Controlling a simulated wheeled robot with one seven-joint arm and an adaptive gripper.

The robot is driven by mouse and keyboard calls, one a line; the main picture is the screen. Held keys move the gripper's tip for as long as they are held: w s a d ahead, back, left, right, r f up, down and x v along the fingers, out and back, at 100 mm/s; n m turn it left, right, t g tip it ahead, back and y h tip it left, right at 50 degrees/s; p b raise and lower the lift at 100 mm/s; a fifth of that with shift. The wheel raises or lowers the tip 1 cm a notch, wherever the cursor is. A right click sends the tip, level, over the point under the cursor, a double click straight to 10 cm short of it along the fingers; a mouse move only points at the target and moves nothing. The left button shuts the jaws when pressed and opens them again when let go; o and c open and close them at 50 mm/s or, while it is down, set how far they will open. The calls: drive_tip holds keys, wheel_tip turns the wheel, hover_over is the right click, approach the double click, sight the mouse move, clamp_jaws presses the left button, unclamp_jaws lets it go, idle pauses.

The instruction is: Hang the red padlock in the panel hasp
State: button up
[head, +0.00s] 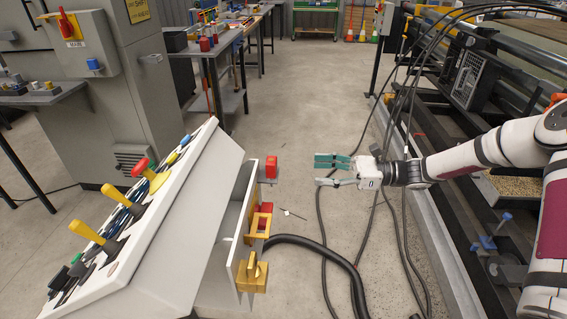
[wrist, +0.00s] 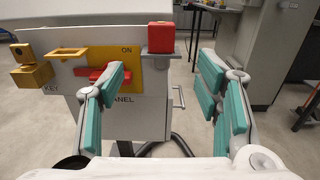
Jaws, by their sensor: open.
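A red block (head: 271,167), which looks like the padlock, stands on a small grey bracket at the far end of the panel's side. In the wrist view the red block (wrist: 160,37) is at the top middle; I cannot make out a shackle. My gripper (head: 317,171) is open and empty, to the right of the block and apart from it. In the wrist view my gripper (wrist: 163,69) has its teal fingers spread, with the block beyond and between them. A yellow rectangular loop (wrist: 67,53), possibly the hasp, projects from the panel, beside a red handle (wrist: 102,74).
A yellow block-shaped part (head: 252,274) projects at the panel's near end. The white console (head: 180,240) carries yellow and red levers. Black cables (head: 325,245) lie on the floor and hang near my arm. A grey cabinet (head: 105,95) stands behind. Floor between console and machine is otherwise mostly clear.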

sight(277, 167)
drive_tip(key=a, duration=0.7)
drive_tip(key=shift+w+a, duration=0.3)
drive_tip(key=shift+a, duration=0.1)
drive_tip(key=shift+a+r, duration=0.15)
drive_tip(key=shift+a, duration=2.7)
drive_tip(key=c, duration=1.3)
